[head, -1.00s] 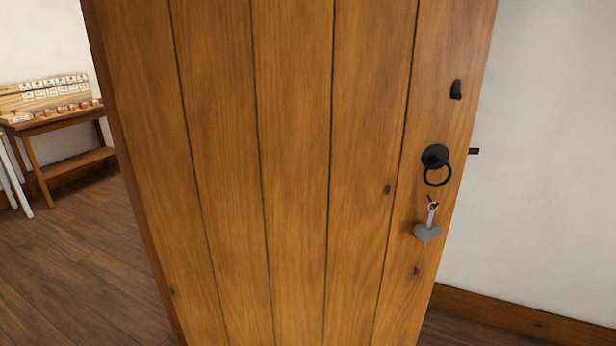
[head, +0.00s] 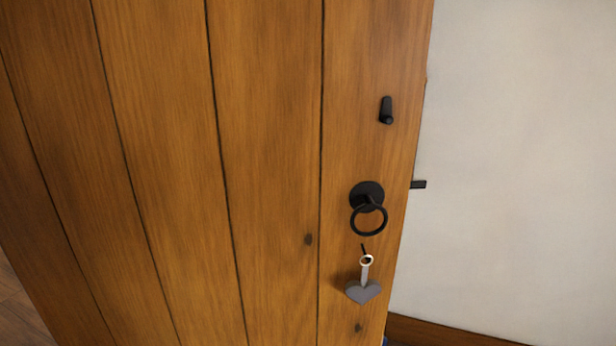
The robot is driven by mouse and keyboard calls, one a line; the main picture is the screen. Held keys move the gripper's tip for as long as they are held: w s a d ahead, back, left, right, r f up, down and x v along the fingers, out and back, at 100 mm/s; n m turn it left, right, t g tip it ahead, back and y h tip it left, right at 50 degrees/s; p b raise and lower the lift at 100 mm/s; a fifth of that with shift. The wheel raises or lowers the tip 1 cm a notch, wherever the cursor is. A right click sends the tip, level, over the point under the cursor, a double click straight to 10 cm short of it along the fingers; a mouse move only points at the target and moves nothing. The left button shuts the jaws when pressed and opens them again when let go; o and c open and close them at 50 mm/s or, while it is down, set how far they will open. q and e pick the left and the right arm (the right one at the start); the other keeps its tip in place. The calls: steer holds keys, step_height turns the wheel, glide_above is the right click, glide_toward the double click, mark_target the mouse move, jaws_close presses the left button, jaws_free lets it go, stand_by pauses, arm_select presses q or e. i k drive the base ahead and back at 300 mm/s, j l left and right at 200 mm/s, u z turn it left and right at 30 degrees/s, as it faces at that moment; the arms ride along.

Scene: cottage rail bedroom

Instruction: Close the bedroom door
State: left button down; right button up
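The bedroom door (head: 265,150) is a plank door of warm brown wood that fills most of the head view. It stands open, with its free edge on the right and a pale wall beyond it. A black ring handle (head: 369,220) hangs from a round black plate near that edge. A small black peg (head: 386,110) sits above it. A black latch bar (head: 418,184) sticks out past the free edge. A key with a grey heart-shaped tag (head: 363,291) hangs below the ring. Neither gripper is in view.
A white wall (head: 520,150) stands to the right of the door, with a brown wooden skirting board (head: 440,332) at its foot. A little dark wood floor (head: 22,310) shows at the lower left.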

mark_target(173, 172)
steer(key=i+l+u, duration=0.35)
steer(key=l, duration=0.15)
steer(key=i+l+u, duration=0.3)
steer(key=l, duration=0.25)
steer(key=i+l+u, duration=0.2)
steer(key=l+u, duration=0.15)
steer(key=l, duration=0.25)
steer(key=i+l+u, duration=0.15)
steer(key=l+u, duration=0.15)
steer(key=l, duration=0.35)
steer(key=l+u, duration=0.35)
steer(key=l, duration=0.35)
steer(key=l+u, duration=0.3)
steer(key=l, duration=0.4)
